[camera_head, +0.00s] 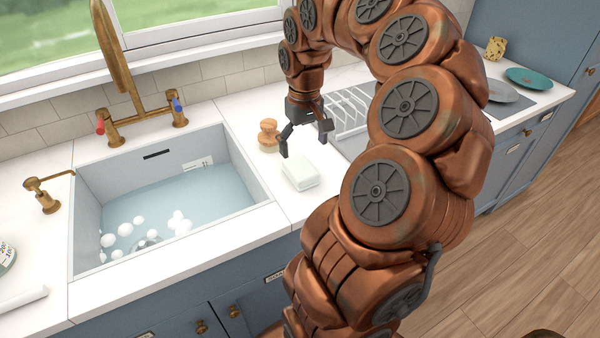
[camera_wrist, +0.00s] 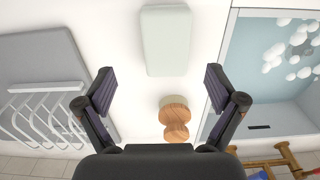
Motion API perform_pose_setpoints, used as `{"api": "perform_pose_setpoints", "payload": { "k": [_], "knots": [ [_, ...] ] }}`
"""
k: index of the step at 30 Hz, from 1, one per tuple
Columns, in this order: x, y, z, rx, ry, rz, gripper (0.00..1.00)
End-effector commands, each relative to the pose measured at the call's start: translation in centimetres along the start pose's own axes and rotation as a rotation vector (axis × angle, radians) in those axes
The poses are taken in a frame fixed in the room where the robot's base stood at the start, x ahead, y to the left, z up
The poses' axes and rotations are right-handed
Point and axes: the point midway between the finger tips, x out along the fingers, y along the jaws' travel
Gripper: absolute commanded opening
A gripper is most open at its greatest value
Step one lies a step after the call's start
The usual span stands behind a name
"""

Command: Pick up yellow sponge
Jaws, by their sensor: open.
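A yellow, pitted block that looks like the yellow sponge (camera_head: 495,48) stands at the far right back of the counter, beyond my arm. It is not visible in the wrist view. My gripper (camera_head: 304,148) is open and empty, pointing down over the counter beside the sink, far to the left of the sponge. A white block, possibly a soap bar or dish (camera_head: 299,172), lies just below the fingers. In the wrist view, my open fingers (camera_wrist: 159,80) frame the counter, with the white block (camera_wrist: 166,42) ahead of them and apart from both.
A wooden-handled brush (camera_head: 268,134) stands beside the gripper. The water-filled sink (camera_head: 235,165) with a brass tap (camera_head: 125,80) is on the left. A white dish rack (camera_head: 350,110) is behind my arm. Grey (camera_head: 500,92) and teal plates (camera_head: 530,78) lie near the sponge.

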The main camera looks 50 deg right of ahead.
Motion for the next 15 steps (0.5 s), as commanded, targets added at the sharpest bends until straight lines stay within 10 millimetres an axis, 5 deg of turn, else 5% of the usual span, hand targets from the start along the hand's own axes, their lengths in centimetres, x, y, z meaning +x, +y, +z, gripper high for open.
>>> {"api": "perform_pose_setpoints", "payload": {
  "k": [15],
  "knots": [
    [3.3,-0.6,0.1,-0.006,-0.003,0.000,0.94]
  ]
}}
